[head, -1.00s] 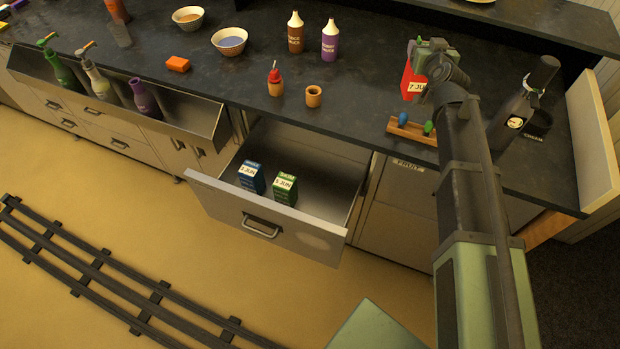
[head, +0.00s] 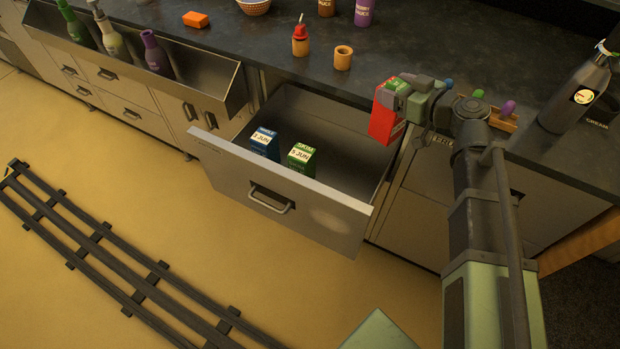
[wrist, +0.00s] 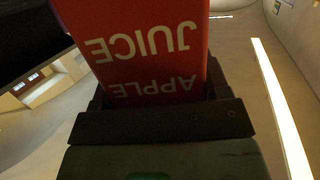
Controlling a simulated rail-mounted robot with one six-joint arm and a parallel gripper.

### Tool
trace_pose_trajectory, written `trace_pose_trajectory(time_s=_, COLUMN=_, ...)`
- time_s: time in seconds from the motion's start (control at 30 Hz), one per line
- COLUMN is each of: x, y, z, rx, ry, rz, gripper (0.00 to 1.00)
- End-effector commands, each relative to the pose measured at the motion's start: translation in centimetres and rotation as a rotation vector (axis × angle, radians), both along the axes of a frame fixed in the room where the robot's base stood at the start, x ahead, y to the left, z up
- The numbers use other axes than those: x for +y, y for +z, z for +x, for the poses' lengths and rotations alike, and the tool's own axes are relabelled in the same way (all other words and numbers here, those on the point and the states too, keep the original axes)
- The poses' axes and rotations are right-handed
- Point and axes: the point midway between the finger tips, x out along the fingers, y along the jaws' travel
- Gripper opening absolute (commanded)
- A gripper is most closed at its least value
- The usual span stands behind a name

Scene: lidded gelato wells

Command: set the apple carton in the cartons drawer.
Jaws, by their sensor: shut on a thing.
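The red apple carton (head: 385,122) is in my gripper (head: 392,100), held in the air just above the right end of the open cartons drawer (head: 275,199). In the wrist view the carton (wrist: 140,50) fills the middle, with "APPLE JUICE" upside down on its red face. My gripper is shut on it; the fingertips are mostly hidden. The drawer is pulled out below the counter. A blue carton (head: 264,143) and a green carton (head: 300,157) stand upright in its left and middle part. The drawer floor to their right is bare.
Bottles stand in a metal rail (head: 205,90) left of the drawer. The counter (head: 430,50) holds a red-topped bottle (head: 300,42), an orange cup (head: 343,57), and a dark bottle (head: 576,95) at right. The floor before the drawer is clear up to the track (head: 130,270).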

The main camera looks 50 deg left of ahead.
Motion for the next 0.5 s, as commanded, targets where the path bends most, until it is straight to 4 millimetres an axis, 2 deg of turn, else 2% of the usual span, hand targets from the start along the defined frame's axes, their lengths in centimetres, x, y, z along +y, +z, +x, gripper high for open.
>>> trace_pose_trajectory(time_s=0.03, x=0.5, y=-2.9, z=-0.9, rx=0.001, ry=0.056, rz=0.002, gripper=0.01)
trace_pose_trajectory(time_s=0.2, x=1.4, y=-6.0, z=-4.1, rx=0.002, ry=0.236, rz=0.010, gripper=0.01)
trace_pose_trajectory(time_s=0.33, x=1.6, y=-6.8, z=-5.4, rx=0.003, ry=0.308, rz=0.014, gripper=0.01)
trace_pose_trajectory(time_s=0.5, x=1.6, y=-6.8, z=-5.7, rx=0.003, ry=0.326, rz=0.015, gripper=0.01)
